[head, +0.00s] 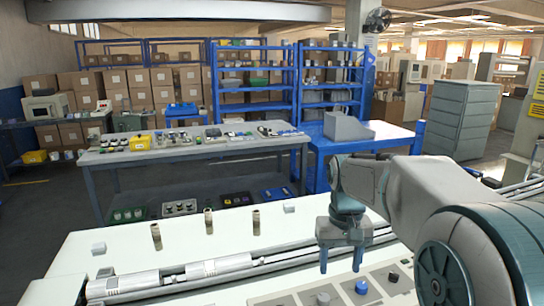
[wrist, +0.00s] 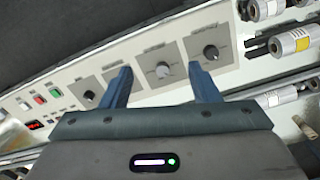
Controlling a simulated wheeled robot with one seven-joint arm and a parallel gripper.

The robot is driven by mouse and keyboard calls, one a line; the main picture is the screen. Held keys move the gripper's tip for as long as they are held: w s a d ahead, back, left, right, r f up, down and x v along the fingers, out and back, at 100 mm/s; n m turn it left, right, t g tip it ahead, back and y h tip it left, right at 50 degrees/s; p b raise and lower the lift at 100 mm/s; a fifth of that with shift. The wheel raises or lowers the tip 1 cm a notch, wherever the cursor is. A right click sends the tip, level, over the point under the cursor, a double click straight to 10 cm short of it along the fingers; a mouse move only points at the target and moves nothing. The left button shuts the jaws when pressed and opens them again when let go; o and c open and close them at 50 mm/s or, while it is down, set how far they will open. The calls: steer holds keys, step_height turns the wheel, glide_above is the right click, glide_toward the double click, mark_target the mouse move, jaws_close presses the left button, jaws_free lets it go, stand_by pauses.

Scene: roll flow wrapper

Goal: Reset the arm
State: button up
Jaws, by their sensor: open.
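My gripper (head: 340,260) points down above the right part of a white machine top in the head view. Its two blue fingers are apart with nothing between them. In the wrist view the gripper (wrist: 160,70) is over a control panel with grey square plates and dark-rimmed knobs. A knob with a light face (wrist: 163,70) shows between the fingertips, and a black knob (wrist: 210,52) is just right of them. The gap between fingers and panel is hard to judge. In the head view a blue knob (head: 361,287) sits on the panel below the gripper.
Long metal rollers (head: 205,268) run along the machine behind the panel. Brown upright cylinders (head: 208,219) and a small white block (head: 98,248) stand on the white top. Coloured buttons (wrist: 55,91) line the panel. A grey workbench (head: 180,152) stands beyond.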

steer(key=s+f+t, duration=0.1)
steer(key=s+f, duration=0.1)
steer(key=s, duration=0.6)
steer(key=s+f+t, duration=0.2)
steer(key=s, duration=0.7)
steer(key=shift+s+f, duration=0.15)
steer(key=shift+f, duration=0.25)
steer(key=shift+d, duration=0.1)
stand_by(0.4)
